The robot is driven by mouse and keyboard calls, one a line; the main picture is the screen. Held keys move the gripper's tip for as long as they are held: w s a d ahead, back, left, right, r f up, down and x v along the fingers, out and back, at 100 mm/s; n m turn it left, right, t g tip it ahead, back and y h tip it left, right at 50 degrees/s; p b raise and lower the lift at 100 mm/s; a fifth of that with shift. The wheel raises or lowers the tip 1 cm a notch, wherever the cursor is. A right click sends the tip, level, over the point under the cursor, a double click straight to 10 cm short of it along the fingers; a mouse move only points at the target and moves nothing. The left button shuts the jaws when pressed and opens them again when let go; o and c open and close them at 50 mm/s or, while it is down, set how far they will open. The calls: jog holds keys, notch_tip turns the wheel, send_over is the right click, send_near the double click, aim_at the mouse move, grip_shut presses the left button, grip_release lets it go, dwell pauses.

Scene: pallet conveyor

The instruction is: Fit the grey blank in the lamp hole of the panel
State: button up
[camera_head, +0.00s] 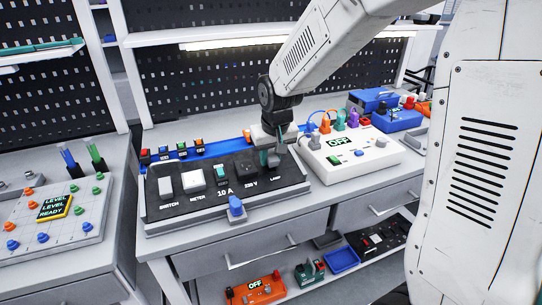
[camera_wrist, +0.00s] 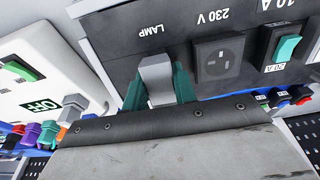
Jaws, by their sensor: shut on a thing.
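The dark panel (camera_head: 292,182) lies on the bench with a switch, a meter, a 10 A part, a 230 V socket and a LAMP position at its right end. My gripper (camera_head: 270,158) is over that right end. In the wrist view its green fingers (camera_wrist: 158,85) are shut on the grey blank (camera_wrist: 156,72), one on each side. The blank is right beside the LAMP label on the panel (camera_wrist: 112,30). The lamp hole is hidden behind the blank and fingers. I cannot tell whether the blank is in the hole or just above it.
The 230 V socket (camera_wrist: 213,60) and green rocker switch (camera_wrist: 287,48) are close beside my gripper. A white OFF box (camera_head: 365,160) stands to the right. A blue-topped button (camera_head: 236,207) is at the panel's front edge. A blue rail (camera_head: 215,150) with small switches runs behind.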

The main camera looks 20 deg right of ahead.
aim_at(271, 154)
jog(key=shift+x, duration=0.8)
jog(key=shift+r, duration=0.15)
dwell(0.4)
jog(key=shift+s+r, duration=0.2)
jog(key=shift+r, duration=0.4)
jog(key=shift+w+f, duration=0.15)
jog(key=shift+f, duration=0.45)
jog(key=o, duration=1)
jog(key=shift+o, duration=0.2)
jog(key=v, duration=0.7)
jog(key=shift+r, duration=0.35)
